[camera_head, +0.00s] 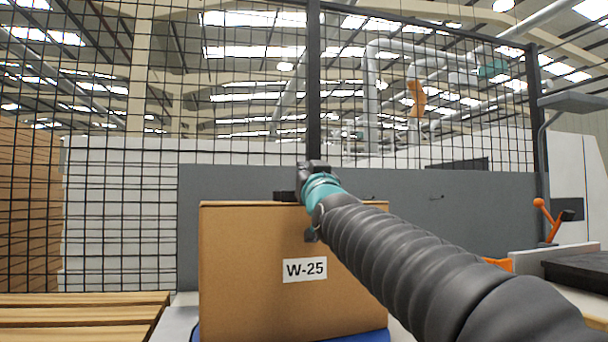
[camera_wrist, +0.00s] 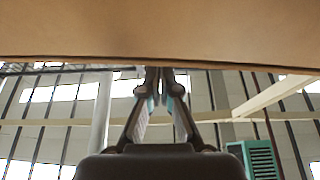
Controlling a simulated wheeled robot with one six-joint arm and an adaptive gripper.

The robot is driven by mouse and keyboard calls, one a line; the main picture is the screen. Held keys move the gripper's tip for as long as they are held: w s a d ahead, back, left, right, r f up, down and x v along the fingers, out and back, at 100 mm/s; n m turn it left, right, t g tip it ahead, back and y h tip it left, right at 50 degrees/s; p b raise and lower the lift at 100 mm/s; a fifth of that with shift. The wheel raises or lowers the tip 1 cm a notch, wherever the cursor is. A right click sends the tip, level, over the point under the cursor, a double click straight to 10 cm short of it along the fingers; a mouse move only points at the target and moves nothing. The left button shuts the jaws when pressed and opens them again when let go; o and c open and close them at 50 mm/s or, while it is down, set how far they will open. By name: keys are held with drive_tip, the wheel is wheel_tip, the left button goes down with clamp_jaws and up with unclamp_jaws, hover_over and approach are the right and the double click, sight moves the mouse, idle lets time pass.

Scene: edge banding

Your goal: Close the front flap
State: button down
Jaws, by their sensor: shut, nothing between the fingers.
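A brown cardboard box (camera_head: 240,260) with a white W-25 label (camera_head: 305,269) stands upright in front of me. No raised flap shows above its top edge in the head view. My arm reaches over the box from the right, and its wrist end is at the top edge. My gripper's fingers are not clearly seen there. In the wrist view my gripper (camera_wrist: 160,75) is shut and empty. Its fingertips are at the edge of a brown cardboard panel (camera_wrist: 160,30) that fills the top of the picture. I cannot tell whether they touch it or which flap it is.
The box rests on a blue surface (camera_head: 291,336). A grey panel (camera_head: 460,212) and a black mesh fence stand behind it. A wooden pallet (camera_head: 80,312) is at the left. At the right is a machine with an orange lever (camera_head: 546,215).

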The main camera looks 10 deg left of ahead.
drive_tip(key=r+b+v, duration=0.1)
drive_tip(key=b+v, duration=0.2)
drive_tip(key=v, duration=0.7)
drive_tip(key=shift+s, duration=0.2)
drive_tip(key=shift+d, duration=0.2)
